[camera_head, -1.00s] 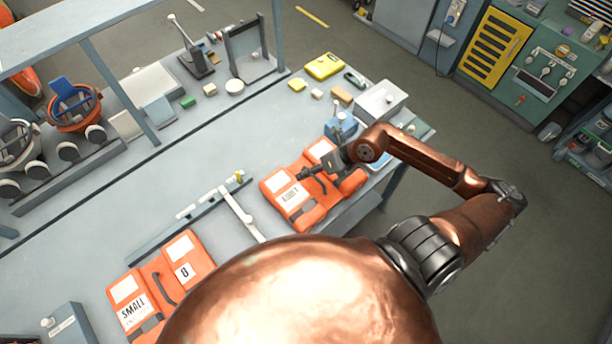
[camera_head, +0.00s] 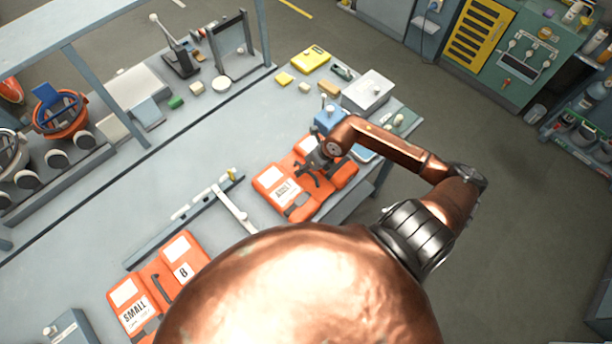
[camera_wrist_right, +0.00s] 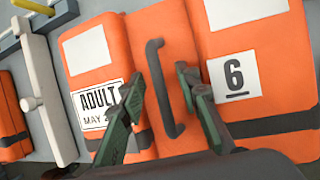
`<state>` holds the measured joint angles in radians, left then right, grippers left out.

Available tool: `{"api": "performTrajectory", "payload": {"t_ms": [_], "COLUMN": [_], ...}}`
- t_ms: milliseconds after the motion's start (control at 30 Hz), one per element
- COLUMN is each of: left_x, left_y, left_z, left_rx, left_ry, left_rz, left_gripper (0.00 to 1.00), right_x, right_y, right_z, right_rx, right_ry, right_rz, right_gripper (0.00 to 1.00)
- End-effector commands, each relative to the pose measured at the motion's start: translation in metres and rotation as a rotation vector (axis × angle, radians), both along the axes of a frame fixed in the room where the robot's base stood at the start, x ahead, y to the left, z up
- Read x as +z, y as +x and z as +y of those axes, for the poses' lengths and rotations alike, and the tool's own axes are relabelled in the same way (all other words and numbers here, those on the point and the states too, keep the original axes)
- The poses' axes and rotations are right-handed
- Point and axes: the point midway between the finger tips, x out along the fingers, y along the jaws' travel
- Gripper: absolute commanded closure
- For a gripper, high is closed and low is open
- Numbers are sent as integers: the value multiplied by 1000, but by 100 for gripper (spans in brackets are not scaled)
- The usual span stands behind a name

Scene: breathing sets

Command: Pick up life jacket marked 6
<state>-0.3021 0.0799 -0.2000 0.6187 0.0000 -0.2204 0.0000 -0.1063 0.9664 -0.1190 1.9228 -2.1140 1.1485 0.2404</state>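The orange life jacket marked 6 (camera_wrist_right: 275,55) lies on the table, with an "ADULT" label on its left half and a black handle (camera_wrist_right: 157,85) in the middle. It also shows in the head view (camera_head: 271,180), partly covered by my right arm. My right gripper (camera_wrist_right: 158,82) is open above the jacket, with one finger on each side of the handle in the picture. In the head view my right gripper (camera_head: 308,172) is over the jacket's middle. I cannot tell whether the fingers touch the jacket. My left gripper is not in view.
Another orange life jacket, marked 8 and "SMALL" (camera_head: 172,256), lies at the lower left. A grey rail with a white bar (camera_head: 233,208) lies between the jackets. A blue item (camera_head: 328,119) and a grey box (camera_head: 369,90) stand beyond the jacket.

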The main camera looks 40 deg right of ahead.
Motion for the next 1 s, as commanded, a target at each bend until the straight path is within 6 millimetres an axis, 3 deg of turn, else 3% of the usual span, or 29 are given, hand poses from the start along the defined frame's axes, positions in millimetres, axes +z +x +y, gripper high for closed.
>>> {"api": "performTrajectory", "payload": {"t_ms": [167,600,1000], "left_x": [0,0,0], "left_y": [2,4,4], "left_z": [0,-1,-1], "left_rx": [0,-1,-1], "left_ry": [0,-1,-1], "left_rz": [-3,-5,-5], "left_gripper": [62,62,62], "right_x": [0,0,0], "right_y": [-1,-1,-1], "right_z": [0,0,0], "right_rx": [-1,-1,-1], "right_ry": [0,0,0], "right_rz": [-1,-1,-1], "right_gripper": [70,100,100]}}
